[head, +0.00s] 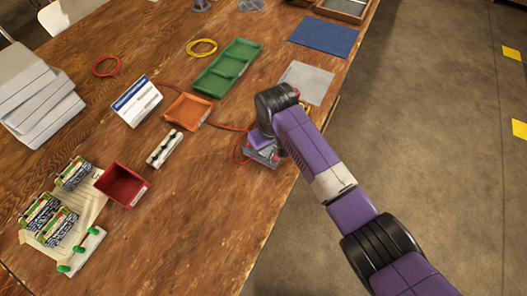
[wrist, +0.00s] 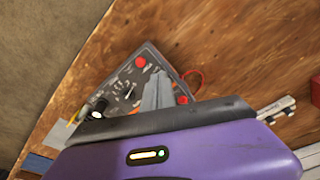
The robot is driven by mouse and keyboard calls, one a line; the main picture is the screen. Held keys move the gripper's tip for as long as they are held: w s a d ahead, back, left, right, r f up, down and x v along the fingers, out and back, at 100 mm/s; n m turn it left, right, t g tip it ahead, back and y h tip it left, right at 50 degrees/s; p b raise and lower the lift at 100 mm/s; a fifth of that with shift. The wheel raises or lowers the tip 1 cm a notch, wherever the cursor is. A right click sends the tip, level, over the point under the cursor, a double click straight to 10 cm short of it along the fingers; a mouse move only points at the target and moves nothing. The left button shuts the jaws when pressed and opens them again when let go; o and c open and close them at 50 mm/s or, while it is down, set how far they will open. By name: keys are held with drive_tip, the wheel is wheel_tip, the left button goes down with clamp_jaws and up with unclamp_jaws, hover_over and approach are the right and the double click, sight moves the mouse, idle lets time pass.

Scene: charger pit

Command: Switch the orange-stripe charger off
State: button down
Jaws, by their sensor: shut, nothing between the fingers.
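A grey charger (wrist: 122,84) fills the middle of the wrist view. In the head view the charger (head: 268,158) sits near the table's right edge, partly hidden by my arm. My gripper (wrist: 158,82) is shut and empty, its grey fingers over the panel beside the dial. Whether the fingertips touch the panel cannot be told. The fingers cover part of the panel.
Red cable runs on the wooden table (head: 195,235) beside the charger. An orange tray (head: 187,110), a green tray (head: 226,68) and a white power strip (head: 165,148) lie left and behind. A grey mat (head: 308,82) is behind.

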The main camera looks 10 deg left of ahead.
wheel_tip(320, 180, up, 7)
drive_tip(key=p, duration=0.6)
drive_tip(key=shift+p, duration=0.35)
drive_tip(key=shift+f, duration=0.1)
idle(0.5)
